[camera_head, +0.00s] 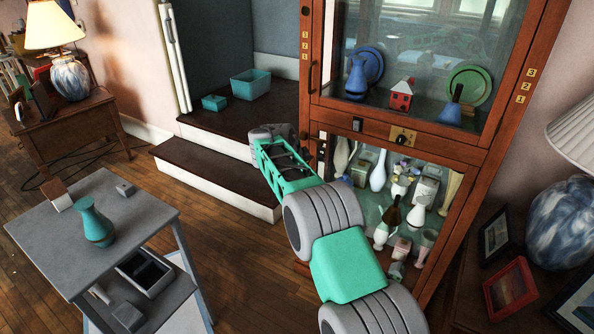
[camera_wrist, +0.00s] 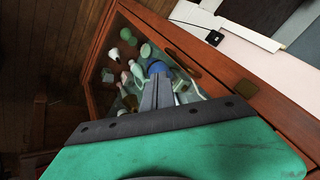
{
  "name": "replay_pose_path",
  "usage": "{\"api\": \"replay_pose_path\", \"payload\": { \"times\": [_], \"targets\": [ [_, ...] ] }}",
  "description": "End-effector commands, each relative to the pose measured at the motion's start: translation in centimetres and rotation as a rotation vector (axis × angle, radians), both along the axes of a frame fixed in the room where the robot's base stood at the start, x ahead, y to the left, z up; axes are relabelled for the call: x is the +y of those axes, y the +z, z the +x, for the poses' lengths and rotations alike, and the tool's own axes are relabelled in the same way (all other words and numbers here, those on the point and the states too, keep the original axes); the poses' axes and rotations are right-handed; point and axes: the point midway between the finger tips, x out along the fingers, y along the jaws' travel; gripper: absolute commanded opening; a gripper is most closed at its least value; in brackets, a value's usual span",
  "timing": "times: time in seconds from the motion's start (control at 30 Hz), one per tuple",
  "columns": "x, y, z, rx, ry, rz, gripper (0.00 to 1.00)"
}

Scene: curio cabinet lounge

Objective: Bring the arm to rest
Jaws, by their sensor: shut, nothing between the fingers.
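My arm (camera_head: 346,266) reaches from the bottom of the head view up and left, in front of the lower left part of the wooden cabinet (camera_head: 311,60). Its far end is beside the cabinet's left post, and the fingers are hard to make out there. In the wrist view my gripper (camera_wrist: 161,80) shows its two grey fingers together, shut and empty. The fingers appear in front of the cabinet's glazed part, with several small vases and figures beyond them. I cannot tell whether they touch the cabinet.
A grey trolley (camera_head: 135,217) with a teal vase (camera_head: 95,223) stands at the left. Dark steps (camera_head: 215,172) with two teal boxes are behind the arm. A side table with picture frames (camera_head: 510,288) and a lamp (camera_head: 563,222) is at the right. Open floor lies between trolley and arm.

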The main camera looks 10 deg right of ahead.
Motion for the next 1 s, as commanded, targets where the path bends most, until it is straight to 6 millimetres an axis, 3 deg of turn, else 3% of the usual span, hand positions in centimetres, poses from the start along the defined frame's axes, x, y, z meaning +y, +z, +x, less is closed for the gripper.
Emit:
{"api": "replay_pose_path", "payload": {
  "times": [0.03, 0.2, 0.43, 0.57, 0.67, 0.8, 0.9, 1.0],
  "targets": [
    [0.9, 2.1, -0.4, -0.01, 0.003, 0.002, 0.0],
    [2.7, 5.2, -2.3, -0.003, 0.003, 0.0, 0.0],
    [3.5, 6.7, -3.3, 0.001, 0.0, 0.0, 0.0],
    [2.4, 11.7, -5.9, 0.061, 0.125, -0.025, 0.0],
    [1.5, 16.1, -10.2, 0.146, 0.31, -0.062, 0.0],
    [0.7, 20.8, -18.8, 0.272, 0.623, -0.116, 0.0],
    [0.8, 22.5, -26.1, 0.348, 0.858, -0.151, 0.0],
    [1.4, 22.8, -33.3, 0.405, 1.087, -0.184, 0.0]
  ]
}}
